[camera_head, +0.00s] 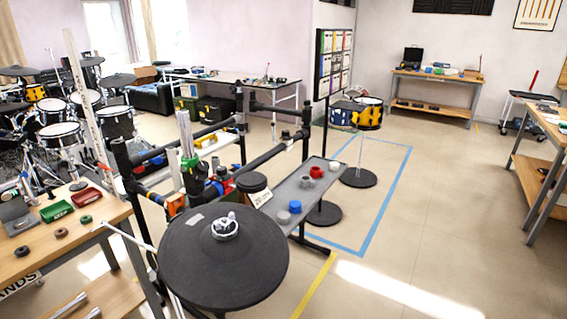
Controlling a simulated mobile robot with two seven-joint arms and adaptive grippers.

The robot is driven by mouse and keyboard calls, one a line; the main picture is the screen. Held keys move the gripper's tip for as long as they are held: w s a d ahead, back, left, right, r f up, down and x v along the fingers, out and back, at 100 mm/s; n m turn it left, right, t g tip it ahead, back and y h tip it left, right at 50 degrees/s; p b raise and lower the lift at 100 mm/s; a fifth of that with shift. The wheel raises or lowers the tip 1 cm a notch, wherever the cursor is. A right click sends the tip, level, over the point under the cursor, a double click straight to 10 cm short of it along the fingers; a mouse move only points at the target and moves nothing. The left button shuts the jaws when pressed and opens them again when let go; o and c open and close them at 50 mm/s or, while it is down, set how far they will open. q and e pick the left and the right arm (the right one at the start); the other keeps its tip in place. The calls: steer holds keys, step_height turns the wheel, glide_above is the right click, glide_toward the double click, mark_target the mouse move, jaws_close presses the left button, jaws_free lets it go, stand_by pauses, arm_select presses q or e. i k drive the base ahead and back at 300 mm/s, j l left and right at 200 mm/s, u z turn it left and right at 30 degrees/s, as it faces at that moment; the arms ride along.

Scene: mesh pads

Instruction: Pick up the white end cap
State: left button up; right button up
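A grey shelf tray (268,207) runs beside the black pipe rack in the middle of the view. Several small caps stand on it. A pale grey-white cap (282,217) stands at its near end, next to a blue cap (295,206). I cannot tell for certain which pale cap is the white end cap. Neither of my grippers shows in the head view.
A round black pad (185,265) with a metal fitting on top fills the near middle. A wooden bench (88,240) with red and green trays stands at the left. Drum kits stand behind it. Open floor (450,210) lies to the right, with blue tape marking an area.

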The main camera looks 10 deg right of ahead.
mark_target(334, 165)
steer(key=i+l+u, duration=0.2)
steer(key=l+u, duration=0.2)
steer(key=i+l+u, duration=0.2)
steer(key=l+u, duration=0.2)
steer(key=i+l+u, duration=0.2)
steer(key=l, duration=0.25)
steer(key=l+u, duration=0.2)
steer(key=l, duration=0.2)
steer(key=i+l+u, duration=0.1)
steer(key=l, duration=1.85)
steer(key=i+u, duration=0.05)
